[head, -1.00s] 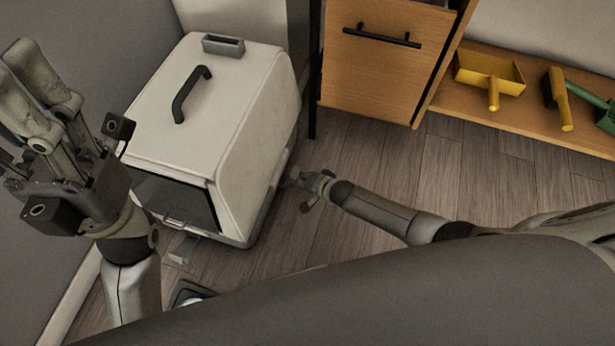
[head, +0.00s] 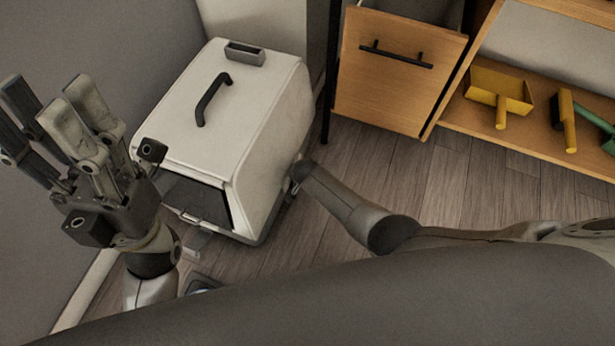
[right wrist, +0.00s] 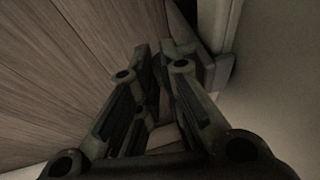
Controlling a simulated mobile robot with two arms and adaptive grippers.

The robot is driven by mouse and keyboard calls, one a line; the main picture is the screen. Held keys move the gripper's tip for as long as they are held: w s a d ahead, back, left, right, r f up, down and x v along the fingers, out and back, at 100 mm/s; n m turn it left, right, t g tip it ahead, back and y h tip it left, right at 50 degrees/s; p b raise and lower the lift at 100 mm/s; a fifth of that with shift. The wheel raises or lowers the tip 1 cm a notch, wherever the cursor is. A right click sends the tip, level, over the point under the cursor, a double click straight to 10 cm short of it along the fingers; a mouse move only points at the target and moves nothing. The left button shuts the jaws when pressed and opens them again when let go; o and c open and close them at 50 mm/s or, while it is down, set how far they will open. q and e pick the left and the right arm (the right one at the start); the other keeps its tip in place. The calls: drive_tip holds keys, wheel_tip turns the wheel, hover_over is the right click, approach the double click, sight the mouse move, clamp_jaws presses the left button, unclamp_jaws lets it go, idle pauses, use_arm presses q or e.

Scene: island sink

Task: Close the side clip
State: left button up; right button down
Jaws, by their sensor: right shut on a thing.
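A white litter box (head: 215,120) with a black top handle stands on the floor in the head view. My right arm reaches down to its right side, and its gripper is mostly hidden there. In the right wrist view, my right gripper (right wrist: 165,66) is shut on a grey piece at the box's side, which looks like the side clip (right wrist: 210,66). The fingers cover part of it, so its exact position cannot be told. My left gripper (head: 45,95) is raised left of the box, open and empty.
A wooden cabinet (head: 395,75) with a black handle stands right of the box. A shelf beside it holds a yellow dustpan (head: 498,92) and brushes. A grey wall (head: 60,40) is at the left. Wood floor (head: 440,180) is clear between.

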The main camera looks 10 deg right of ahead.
idle(0.3)
drive_tip(key=c, duration=1.9)
unclamp_jaws()
drive_tip(key=shift+w, duration=0.1)
drive_tip(key=shift+o, duration=0.2)
drive_tip(key=shift+a+r, duration=0.1)
drive_tip(key=shift+r, duration=0.05)
drive_tip(key=v, duration=1.1)
drive_tip(key=shift+r, duration=0.35)
drive_tip(key=shift+s, duration=0.25)
